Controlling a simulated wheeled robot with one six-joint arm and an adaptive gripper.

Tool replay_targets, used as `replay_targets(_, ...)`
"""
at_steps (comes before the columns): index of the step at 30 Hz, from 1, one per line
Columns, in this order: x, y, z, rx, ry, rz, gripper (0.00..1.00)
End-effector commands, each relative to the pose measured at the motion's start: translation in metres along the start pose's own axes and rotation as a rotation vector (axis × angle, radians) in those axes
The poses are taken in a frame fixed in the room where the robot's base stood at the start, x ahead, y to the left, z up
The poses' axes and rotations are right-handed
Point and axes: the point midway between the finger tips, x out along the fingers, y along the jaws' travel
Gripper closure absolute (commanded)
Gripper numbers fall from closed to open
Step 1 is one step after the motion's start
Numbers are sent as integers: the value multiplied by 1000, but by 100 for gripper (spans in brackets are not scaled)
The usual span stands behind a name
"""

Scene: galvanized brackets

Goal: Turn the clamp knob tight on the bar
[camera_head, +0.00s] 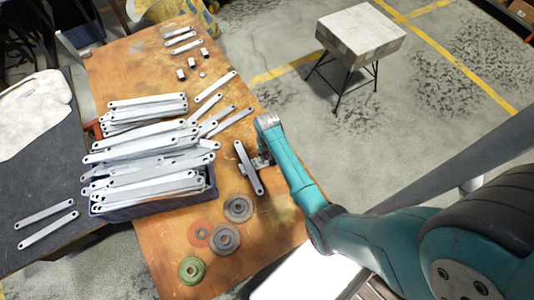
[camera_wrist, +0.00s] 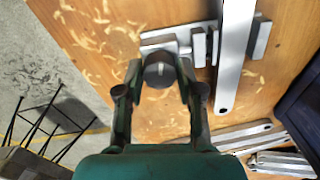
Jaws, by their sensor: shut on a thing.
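The dark round clamp knob (camera_wrist: 159,73) sits between the fingers of my gripper (camera_wrist: 160,78) in the wrist view, and the gripper is shut on it. The knob is at the near end of the grey metal clamp (camera_wrist: 165,46). The clamp's jaws stand at the flat galvanized bar (camera_wrist: 234,50), which passes between them; I cannot tell how firmly they press. In the head view the bar (camera_head: 246,165) lies near the table's right edge, and the clamp (camera_head: 262,161) beside it is partly hidden by my arm.
The wooden table (camera_head: 165,240) holds a dark blue crate (camera_head: 150,210) heaped with galvanized brackets (camera_head: 145,155), left of the bar. Grey discs (camera_head: 238,208) and a green disc (camera_head: 191,270) lie in front. A stool (camera_head: 360,35) stands on the floor beyond the table's right edge.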

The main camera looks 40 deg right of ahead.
Motion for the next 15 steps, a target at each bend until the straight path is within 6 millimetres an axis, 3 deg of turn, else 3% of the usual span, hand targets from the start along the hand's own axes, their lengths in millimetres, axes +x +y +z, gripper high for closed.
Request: replay_targets(15, 0, 0, 0, 598, -1, 0, 98)
